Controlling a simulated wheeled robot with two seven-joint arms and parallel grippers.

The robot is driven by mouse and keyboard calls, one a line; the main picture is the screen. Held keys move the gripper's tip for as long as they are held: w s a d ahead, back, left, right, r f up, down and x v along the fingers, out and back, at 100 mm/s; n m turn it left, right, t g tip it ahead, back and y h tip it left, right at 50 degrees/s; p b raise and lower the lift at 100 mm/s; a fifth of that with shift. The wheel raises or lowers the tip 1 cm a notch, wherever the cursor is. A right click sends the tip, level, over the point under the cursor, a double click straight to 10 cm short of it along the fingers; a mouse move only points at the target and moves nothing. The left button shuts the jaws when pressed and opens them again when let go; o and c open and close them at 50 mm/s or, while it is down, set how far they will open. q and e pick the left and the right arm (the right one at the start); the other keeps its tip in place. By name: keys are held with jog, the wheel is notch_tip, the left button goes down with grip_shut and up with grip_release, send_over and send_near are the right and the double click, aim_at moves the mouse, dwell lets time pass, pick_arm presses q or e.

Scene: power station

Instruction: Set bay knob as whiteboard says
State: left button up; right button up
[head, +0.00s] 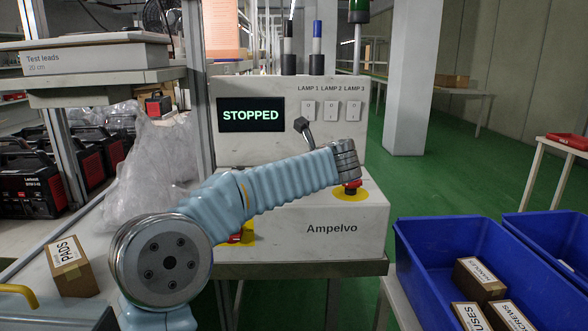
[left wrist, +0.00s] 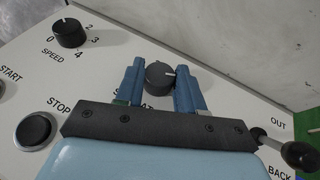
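The bay knob cannot be identified for sure. In the left wrist view a dark round knob (left wrist: 158,75) with a white pointer line towards the right shows between the two blue fingers of my left gripper (left wrist: 160,78). The fingers are very close to its sides; whether they touch it is unclear. Its label is mostly hidden by the gripper. Another dark knob (left wrist: 69,33), marked SPEED, has numbers around it. In the head view my left arm crosses the Ampelvo machine (head: 345,228) and its gripper is hidden. No readable whiteboard shows. My right gripper is out of view.
A STOP button (left wrist: 35,130) and a black-tipped lever (left wrist: 300,155) marked OUT and BACK flank my gripper. The machine's screen (head: 251,115) reads STOPPED. A red emergency button (head: 352,186) is near my wrist. Blue bins (head: 420,250) stand right.

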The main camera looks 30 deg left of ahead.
pick_arm(q)
jog(key=shift+c, duration=1.4)
jog(key=shift+w+d+r+n+g+y+p, duration=0.2)
jog(key=shift+r+n+g+y+p, duration=0.25)
jog(key=shift+p, duration=0.8)
jog(key=shift+w+f+n+g+y, duration=0.1)
jog(key=shift+f+n+g+y, duration=0.25)
jog(key=shift+n+g, duration=0.4)
jog(key=shift+f+n+g, duration=0.1)
jog(key=shift+n+g, duration=0.4)
jog(key=shift+a+n+g+y, duration=0.1)
jog(key=shift+n+g+y, duration=0.3)
jog(key=shift+n+g, duration=0.25)
jog(key=o, duration=1)
